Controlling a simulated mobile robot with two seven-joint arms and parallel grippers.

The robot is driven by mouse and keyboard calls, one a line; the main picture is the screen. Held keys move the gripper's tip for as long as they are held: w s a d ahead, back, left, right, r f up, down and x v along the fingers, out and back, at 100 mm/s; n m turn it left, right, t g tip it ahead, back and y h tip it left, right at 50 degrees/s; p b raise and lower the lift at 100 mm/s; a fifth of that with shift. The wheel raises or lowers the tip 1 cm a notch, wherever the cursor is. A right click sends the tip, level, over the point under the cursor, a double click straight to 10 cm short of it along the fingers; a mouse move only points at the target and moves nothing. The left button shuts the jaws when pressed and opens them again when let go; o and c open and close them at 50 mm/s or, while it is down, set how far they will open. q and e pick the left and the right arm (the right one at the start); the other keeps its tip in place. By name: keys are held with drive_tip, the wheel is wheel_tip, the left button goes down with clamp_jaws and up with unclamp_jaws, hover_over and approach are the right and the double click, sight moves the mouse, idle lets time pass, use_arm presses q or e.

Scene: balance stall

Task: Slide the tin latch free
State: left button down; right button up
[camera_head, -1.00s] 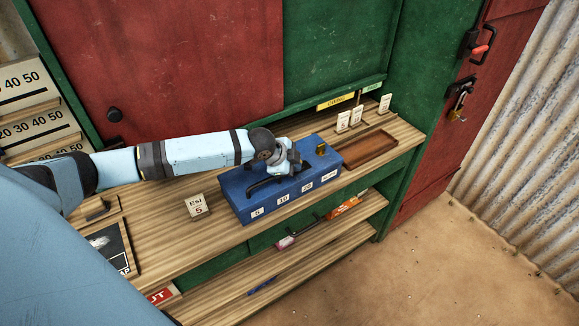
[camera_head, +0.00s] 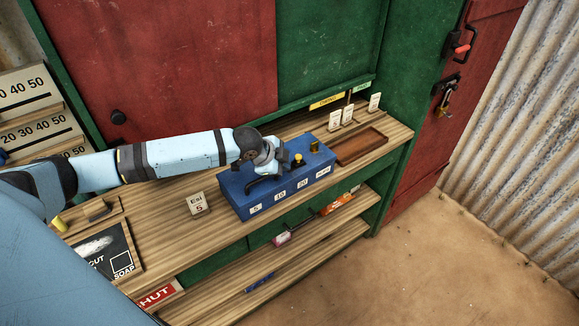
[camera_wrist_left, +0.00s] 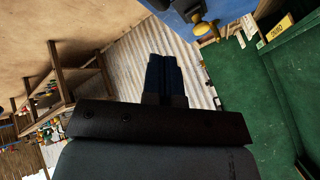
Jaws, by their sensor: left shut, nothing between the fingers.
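A blue tin (camera_head: 262,196) with number labels along its front stands on the wooden counter. A small brass piece (camera_head: 314,147) stands at its far right corner, and a dark knob (camera_head: 298,159) with a brass-coloured base sits on its top. I cannot tell which of these is the latch. In the left wrist view a brass knob (camera_wrist_left: 204,28) shows by the blue tin (camera_wrist_left: 180,8). My left gripper (camera_head: 272,165) is over the tin's top, left of the dark knob. In the left wrist view its dark fingers (camera_wrist_left: 165,76) are shut and empty, apart from the brass knob.
A brown tray (camera_head: 362,146) lies right of the tin, with small price cards (camera_head: 347,115) behind it. A card reading Esi 5 (camera_head: 198,204) stands left of the tin. The green and red stall front rises behind. Lower shelves (camera_head: 315,258) hold small goods.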

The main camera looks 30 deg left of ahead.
use_arm(q)
drive_tip(key=v, duration=0.4)
drive_tip(key=shift+a+r, duration=0.25)
drive_tip(key=shift+r, duration=0.05)
drive_tip(key=shift+s, duration=0.15)
drive_tip(key=s+d+f+n+t+h, duration=0.3)
drive_tip(key=s+d+f+n, duration=0.4)
drive_tip(key=s+d+f, duration=0.85)
drive_tip(key=s+d+f+n+t+y, duration=0.1)
drive_tip(key=s+f+n+y, duration=0.1)
drive_tip(key=s, duration=0.5)
drive_tip(key=shift+s+f+n+y, duration=0.3)
drive_tip(key=shift+f+n, duration=0.25)
drive_tip(key=shift+n, duration=0.25)
